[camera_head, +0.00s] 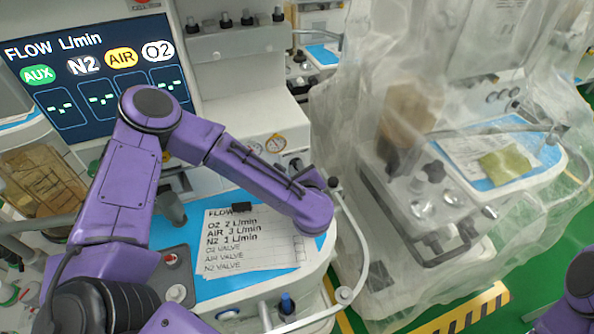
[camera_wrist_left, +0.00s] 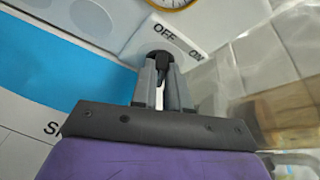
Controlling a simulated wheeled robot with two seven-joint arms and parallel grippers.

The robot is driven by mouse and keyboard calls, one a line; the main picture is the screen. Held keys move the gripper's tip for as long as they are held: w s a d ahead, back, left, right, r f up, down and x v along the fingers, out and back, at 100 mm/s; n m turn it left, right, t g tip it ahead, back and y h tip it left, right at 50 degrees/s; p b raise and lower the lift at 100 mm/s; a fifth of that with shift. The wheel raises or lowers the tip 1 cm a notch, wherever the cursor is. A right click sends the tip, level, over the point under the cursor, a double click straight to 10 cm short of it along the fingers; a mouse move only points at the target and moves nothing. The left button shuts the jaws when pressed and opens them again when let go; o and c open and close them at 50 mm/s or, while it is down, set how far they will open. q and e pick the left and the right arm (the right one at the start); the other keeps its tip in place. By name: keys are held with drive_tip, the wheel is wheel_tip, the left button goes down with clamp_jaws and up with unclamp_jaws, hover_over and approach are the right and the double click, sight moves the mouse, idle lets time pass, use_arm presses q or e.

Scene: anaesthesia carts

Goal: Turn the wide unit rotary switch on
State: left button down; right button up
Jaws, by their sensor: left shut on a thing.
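The rotary switch (camera_wrist_left: 161,60) is a black knob at the top middle of the left wrist view. A white label (camera_wrist_left: 177,38) with OFF and ON curves beside it, with OFF just above the knob and ON to the right. My left gripper (camera_wrist_left: 162,84) is shut on the knob, with its grey fingers on either side of it. Which mark the knob points at is not clear. In the head view my purple left arm reaches over the cart and hides the gripper and switch. My right gripper is out of view.
A flow screen (camera_head: 95,75) stands at the upper left of the head view. A paper card (camera_head: 250,245) lies on the blue worktop (camera_head: 212,288) below my arm. A metal rail (camera_head: 357,250) edges the cart. A plastic-covered cart (camera_head: 440,160) stands to the right.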

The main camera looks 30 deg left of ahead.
use_arm(q)
drive_tip(key=m+g, duration=0.1)
drive_tip(key=m+y, duration=0.1)
drive_tip(key=m, duration=0.1)
drive_tip(key=m+g+y+b, duration=0.1)
drive_tip(key=shift+w+d+m+g, duration=0.3)
drive_tip(key=shift+w+d+m, duration=0.1)
drive_tip(key=m, duration=0.1)
drive_tip(key=m+g+y, duration=0.1)
drive_tip(key=m+y, duration=0.1)
drive_tip(key=shift+w+d+f+m+g, duration=0.1)
drive_tip(key=shift+w+d+m+g, duration=0.15)
drive_tip(key=shift+w+m+g, duration=0.05)
idle(0.4)
drive_tip(key=c, duration=1.1)
unclamp_jaws()
drive_tip(key=b+v, duration=0.3)
drive_tip(key=v, duration=0.7)
drive_tip(key=shift+w+d+f, duration=0.1)
drive_tip(key=shift+d, duration=0.2)
